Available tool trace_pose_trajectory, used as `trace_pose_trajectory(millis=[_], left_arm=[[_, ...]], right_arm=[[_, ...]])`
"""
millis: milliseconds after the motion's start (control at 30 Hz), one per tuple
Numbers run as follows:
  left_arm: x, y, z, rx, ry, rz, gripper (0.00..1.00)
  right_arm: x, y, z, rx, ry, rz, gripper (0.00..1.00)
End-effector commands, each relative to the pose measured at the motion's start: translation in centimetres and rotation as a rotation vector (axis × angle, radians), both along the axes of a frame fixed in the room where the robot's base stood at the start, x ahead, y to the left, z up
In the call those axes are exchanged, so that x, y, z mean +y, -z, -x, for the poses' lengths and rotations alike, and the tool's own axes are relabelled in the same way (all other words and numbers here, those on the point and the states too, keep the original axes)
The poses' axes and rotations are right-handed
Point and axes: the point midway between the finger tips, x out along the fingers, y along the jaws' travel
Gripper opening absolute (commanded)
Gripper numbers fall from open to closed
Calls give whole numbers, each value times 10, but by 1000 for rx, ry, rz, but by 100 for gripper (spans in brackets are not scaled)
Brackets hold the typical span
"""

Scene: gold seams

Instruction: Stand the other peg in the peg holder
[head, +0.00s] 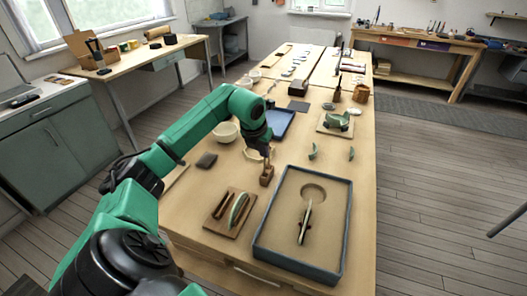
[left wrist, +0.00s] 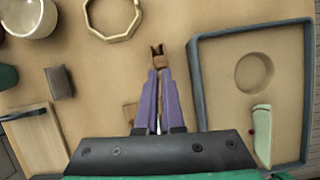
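My left gripper (head: 266,160) points down just left of the grey-rimmed tray. Its purple fingers (left wrist: 160,85) are close together, with a narrow pale gap between them. Just past their tips is a small brown notched wooden piece (left wrist: 157,58), also in the head view (head: 267,179). I cannot tell whether it is the peg holder or a peg, or whether something thin sits between the fingers. A brown board (head: 218,228) nearby carries a dark elongated piece (head: 222,205) and a green curved piece (head: 239,209). My right gripper is out of view.
The tray (head: 258,241) has a round recess and a slim pale piece (head: 305,222), also in the wrist view (left wrist: 262,135). A dark square (head: 206,160) lies left and a blue tray (head: 283,120) behind. Green shards (head: 313,152) stand beyond the grey-rimmed tray.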

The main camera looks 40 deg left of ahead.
Motion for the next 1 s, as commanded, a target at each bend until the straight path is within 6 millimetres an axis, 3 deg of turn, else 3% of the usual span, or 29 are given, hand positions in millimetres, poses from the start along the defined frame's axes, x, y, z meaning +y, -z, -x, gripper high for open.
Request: trace_pose_trajectory(millis=[1000], left_arm=[[0,7,0,0,-1,0,0]], right_arm=[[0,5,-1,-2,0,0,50]])
